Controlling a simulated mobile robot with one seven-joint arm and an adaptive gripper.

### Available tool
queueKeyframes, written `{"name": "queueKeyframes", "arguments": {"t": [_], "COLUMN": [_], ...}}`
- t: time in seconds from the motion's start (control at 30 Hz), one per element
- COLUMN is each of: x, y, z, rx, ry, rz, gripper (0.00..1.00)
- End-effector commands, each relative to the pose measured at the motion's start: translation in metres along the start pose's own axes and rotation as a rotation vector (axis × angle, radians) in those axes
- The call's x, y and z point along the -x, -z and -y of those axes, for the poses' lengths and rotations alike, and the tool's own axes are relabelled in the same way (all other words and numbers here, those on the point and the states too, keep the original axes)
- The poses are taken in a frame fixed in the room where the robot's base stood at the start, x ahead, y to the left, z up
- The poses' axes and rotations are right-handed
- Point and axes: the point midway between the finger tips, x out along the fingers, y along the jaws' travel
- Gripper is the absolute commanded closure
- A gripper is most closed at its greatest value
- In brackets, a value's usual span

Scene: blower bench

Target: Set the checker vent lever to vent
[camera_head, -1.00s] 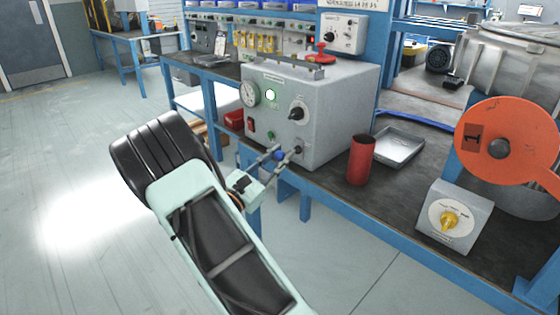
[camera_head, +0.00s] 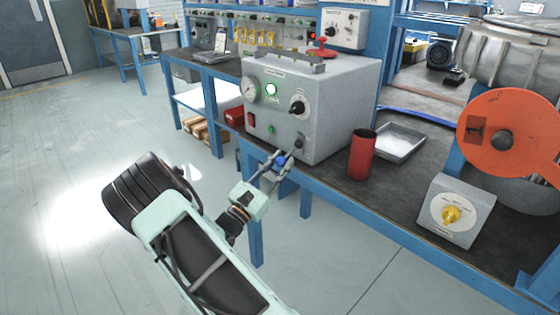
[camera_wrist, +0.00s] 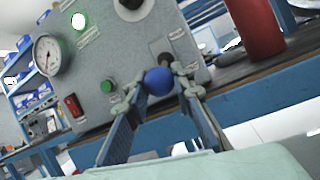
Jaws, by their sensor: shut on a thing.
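The checker (camera_head: 330,100) is a grey box on the bench with a gauge, a lit green lamp, a black dial and red and green buttons. A blue ball knob (camera_wrist: 158,81) is in front of the lower right of its front panel; a dark pivot piece (camera_wrist: 167,60) shows just behind it. It appears to be the end of the vent lever, but the lever's stem is mostly hidden. My gripper (camera_wrist: 159,84) is shut on the blue knob, one finger on each side. In the head view the gripper (camera_head: 280,163) reaches the knob from the lower left.
A red cylinder (camera_head: 362,155) and a metal tray (camera_head: 400,141) stand right of the checker. A grey box with a yellow knob (camera_head: 454,212) and an orange disc (camera_head: 505,136) are farther right. The blue bench edge (camera_head: 350,195) runs below; floor to the left is clear.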

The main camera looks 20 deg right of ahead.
Motion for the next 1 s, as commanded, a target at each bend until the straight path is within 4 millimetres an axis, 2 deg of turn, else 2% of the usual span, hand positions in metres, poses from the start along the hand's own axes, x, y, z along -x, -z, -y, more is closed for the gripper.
{"name": "queueKeyframes", "arguments": {"t": [0.03,0.33,0.37,0.53,0.83,1.0], "x": [0.001,0.0,0.0,0.0,0.002,0.021], "y": [0.005,0.005,0.005,0.003,0.002,0.002], "z": [0.004,0.004,0.004,0.003,0.001,0.0], "rx": [0.006,0.006,0.006,0.005,0.002,0.002], "ry": [0.006,0.007,0.007,0.005,0.002,0.0], "rz": [-0.01,-0.01,-0.01,-0.007,-0.004,-0.004], "gripper": [1.0,1.0,0.77,0.6,0.6,0.6]}}
